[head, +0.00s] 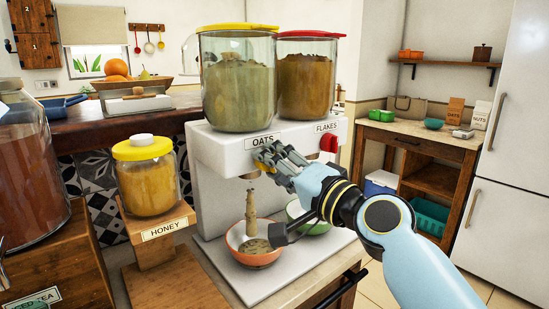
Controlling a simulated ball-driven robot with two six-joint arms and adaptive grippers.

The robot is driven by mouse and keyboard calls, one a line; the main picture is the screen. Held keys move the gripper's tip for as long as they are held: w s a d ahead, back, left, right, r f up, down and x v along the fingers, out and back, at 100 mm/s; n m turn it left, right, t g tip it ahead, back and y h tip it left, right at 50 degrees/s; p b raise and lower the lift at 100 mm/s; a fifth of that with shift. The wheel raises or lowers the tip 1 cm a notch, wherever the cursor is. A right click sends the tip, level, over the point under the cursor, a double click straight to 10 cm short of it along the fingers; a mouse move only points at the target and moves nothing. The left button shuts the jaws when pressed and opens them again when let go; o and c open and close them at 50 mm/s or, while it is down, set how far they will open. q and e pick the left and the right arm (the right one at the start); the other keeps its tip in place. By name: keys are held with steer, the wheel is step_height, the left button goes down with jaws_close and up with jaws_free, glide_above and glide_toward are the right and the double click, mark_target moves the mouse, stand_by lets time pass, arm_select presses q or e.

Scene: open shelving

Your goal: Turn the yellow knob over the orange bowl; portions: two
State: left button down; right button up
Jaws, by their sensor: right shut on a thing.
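My right gripper (270,161) is shut at the front of the white dispenser, just under the OATS label (262,141). Its fingers hide the yellow knob there. The clear oats container (238,90) with a yellow lid stands above. A tan stream of oats (251,212) runs down from the outlet into the orange bowl (240,257), which holds some oats. The bowl stands on the dispenser's white base, partly behind a part of my right arm.
To the right, a flakes container (306,85) with a red lid stands above a red knob (328,144) and a green bowl (318,228). A honey jar (147,188) on a wooden stand and a large jar of dark red drink (30,160) are to the left.

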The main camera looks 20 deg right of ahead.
steer(key=shift+m+p, duration=0.45)
steer(key=shift+m, duration=0.65)
steer(key=o, duration=1.2)
steer(key=shift+c, duration=0.2)
steer(key=v, duration=1.2)
steer(key=shift+a, duration=0.1)
